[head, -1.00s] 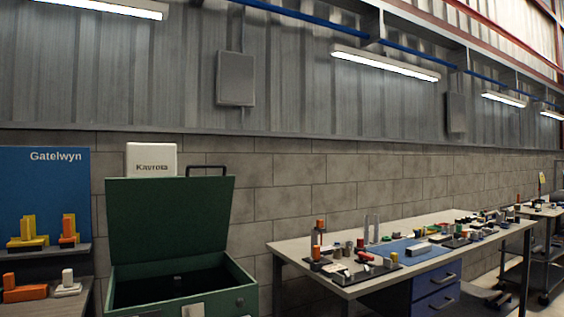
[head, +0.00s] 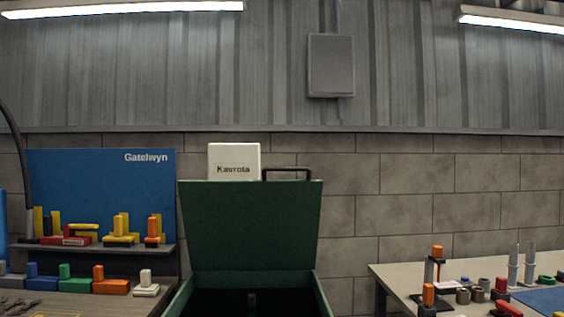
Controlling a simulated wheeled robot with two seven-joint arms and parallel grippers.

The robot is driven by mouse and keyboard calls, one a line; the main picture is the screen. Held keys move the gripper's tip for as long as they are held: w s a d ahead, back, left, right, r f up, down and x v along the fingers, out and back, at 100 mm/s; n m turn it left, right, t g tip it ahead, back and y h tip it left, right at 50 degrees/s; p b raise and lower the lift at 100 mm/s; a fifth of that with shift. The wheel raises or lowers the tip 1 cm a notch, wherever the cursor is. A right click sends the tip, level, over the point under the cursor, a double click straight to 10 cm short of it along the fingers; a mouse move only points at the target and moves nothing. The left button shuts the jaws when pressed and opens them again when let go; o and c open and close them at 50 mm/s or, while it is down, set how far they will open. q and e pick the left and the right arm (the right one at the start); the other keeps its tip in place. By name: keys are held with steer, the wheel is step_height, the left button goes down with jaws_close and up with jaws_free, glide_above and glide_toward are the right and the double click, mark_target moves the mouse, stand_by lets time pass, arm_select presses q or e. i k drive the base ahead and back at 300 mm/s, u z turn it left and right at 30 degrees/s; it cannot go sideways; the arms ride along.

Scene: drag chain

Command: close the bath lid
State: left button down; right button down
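The bath is a dark green box (head: 321,297) at the bottom middle of the head view, with a dark interior. Its green lid (head: 250,226) stands open, raised upright at the back. A black handle (head: 287,170) sticks up at the lid's top edge, right of a white box marked Kavrota (head: 234,161). The lower part of the bath is cut off by the frame. Neither of my grippers shows in the head view.
At left, a bench with a blue Gatelwyn board (head: 100,188) and a shelf (head: 95,252) holds several coloured blocks. At right, a workbench (head: 398,278) carries small parts. A block wall stands behind, with a grey wall box (head: 331,65).

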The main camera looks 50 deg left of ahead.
mark_target(263, 224)
steer(key=u, duration=0.65)
steer(key=i, duration=0.95)
steer(key=u, duration=0.9)
